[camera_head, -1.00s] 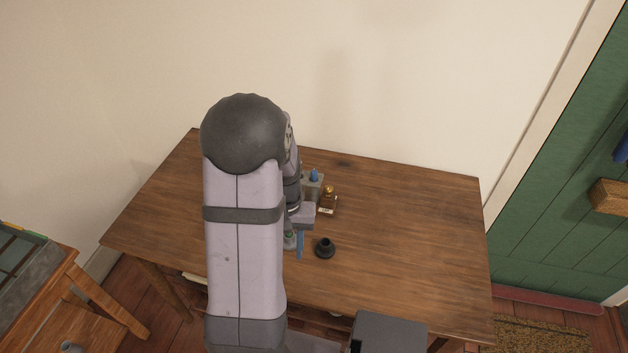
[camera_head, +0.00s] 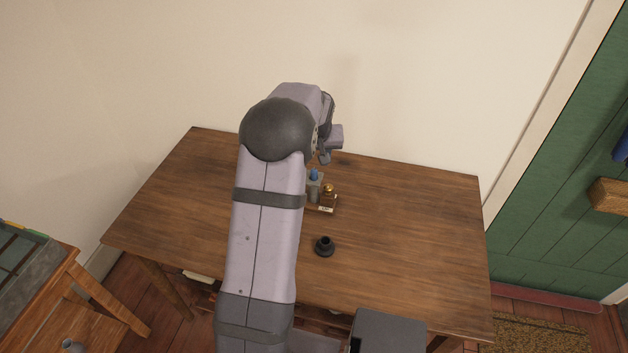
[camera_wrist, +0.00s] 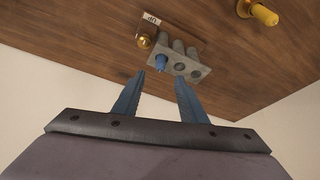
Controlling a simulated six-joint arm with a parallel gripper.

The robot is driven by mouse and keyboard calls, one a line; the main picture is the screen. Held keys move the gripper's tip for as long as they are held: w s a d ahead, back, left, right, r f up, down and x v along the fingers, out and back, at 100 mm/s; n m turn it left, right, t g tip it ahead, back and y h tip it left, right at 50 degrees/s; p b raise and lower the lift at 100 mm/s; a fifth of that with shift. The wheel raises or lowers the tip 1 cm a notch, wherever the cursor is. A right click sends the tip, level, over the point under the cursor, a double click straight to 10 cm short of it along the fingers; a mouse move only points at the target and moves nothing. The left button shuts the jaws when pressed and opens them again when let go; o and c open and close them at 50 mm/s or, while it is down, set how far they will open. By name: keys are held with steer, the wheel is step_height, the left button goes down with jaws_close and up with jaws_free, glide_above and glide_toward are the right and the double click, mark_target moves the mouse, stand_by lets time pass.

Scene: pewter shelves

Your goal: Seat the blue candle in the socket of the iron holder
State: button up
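The blue candle (camera_head: 314,174) stands upright in a hole of the grey rack (camera_head: 311,190). In the wrist view, the candle (camera_wrist: 160,63) fills one end hole of the rack (camera_wrist: 190,74), and the other two holes look empty. The iron holder (camera_head: 324,247) is a small black piece with a round base, standing on the table in front of the rack; I do not see it in the wrist view. My gripper (camera_wrist: 160,78) is open, with nothing between its blue fingers. It hangs above and behind the rack, apart from the candle.
A brass-topped object (camera_head: 328,190) with a small label card (camera_head: 326,209) stands right beside the rack. My arm covers part of the wooden table (camera_head: 420,230), whose right side is clear.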

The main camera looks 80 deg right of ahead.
steer(key=p, duration=0.3)
glide_above(314, 181)
steer(key=shift+d+f, duration=0.2)
steer(key=shift+f, duration=2.85)
jaws_close()
